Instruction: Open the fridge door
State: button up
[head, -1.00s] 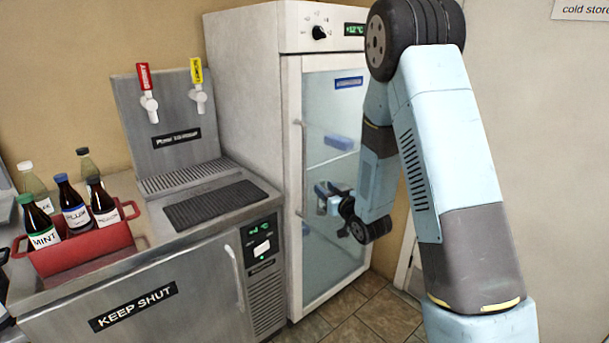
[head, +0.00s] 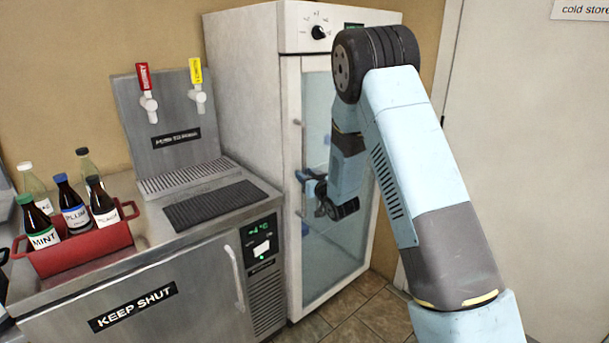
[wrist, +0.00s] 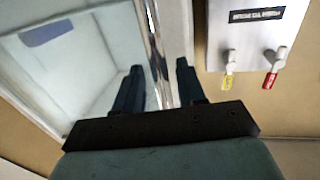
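The tall white fridge (head: 245,110) stands in the middle of the head view. Its glass door (head: 315,260) looks closed, with a thin upright handle (head: 299,145) along its left edge. My gripper (head: 304,177) is at the handle, partly hidden by my wrist. In the wrist view, the shiny handle bar (wrist: 155,40) runs between the two dark fingers of my gripper (wrist: 160,80). The fingers are apart, with a gap showing on each side of the bar.
Left of the fridge is a steel counter (head: 150,215) with a tap tower (head: 160,110), a KEEP SHUT cabinet door (head: 170,300) and a red caddy (head: 85,250) of bottles. A white cold store door (head: 530,150) is at right. Tiled floor (head: 360,315) shows before the fridge.

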jog(key=shift+w+a, duration=0.35)
jog(key=shift+w, duration=0.3)
grip_shut()
